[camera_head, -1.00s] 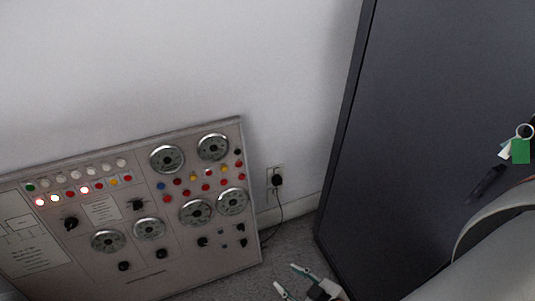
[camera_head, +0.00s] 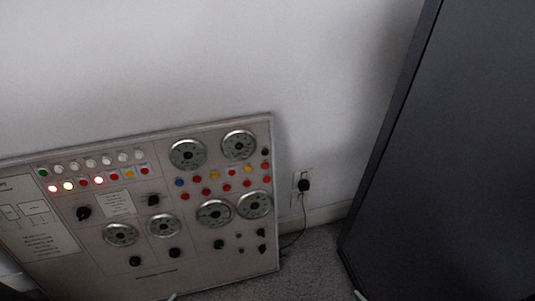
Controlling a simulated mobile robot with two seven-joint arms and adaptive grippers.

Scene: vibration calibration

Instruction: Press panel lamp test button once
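The grey control panel (camera_head: 205,268) leans at the lower left against the wall. It has a row of white buttons with a green one (camera_head: 43,173) at its left end. Below is a row of coloured lamps, some glowing, such as the lit lamp (camera_head: 98,181). Blue, red and yellow buttons (camera_head: 214,175) sit between round gauges on the right half. I cannot read which is the lamp test button. Only a small pale tip (camera_head: 172,296) shows at the bottom edge below the panel, and another pale tip (camera_head: 360,295) at the cabinet's foot. They look like parts of my grippers; their fingers are mostly cut off.
A tall dark cabinet (camera_head: 450,160) fills the right side. A wall socket with a black plug (camera_head: 304,185) and hanging cable is between panel and cabinet. A strip of grey carpet (camera_head: 312,262) is clear there. The wall above is bare.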

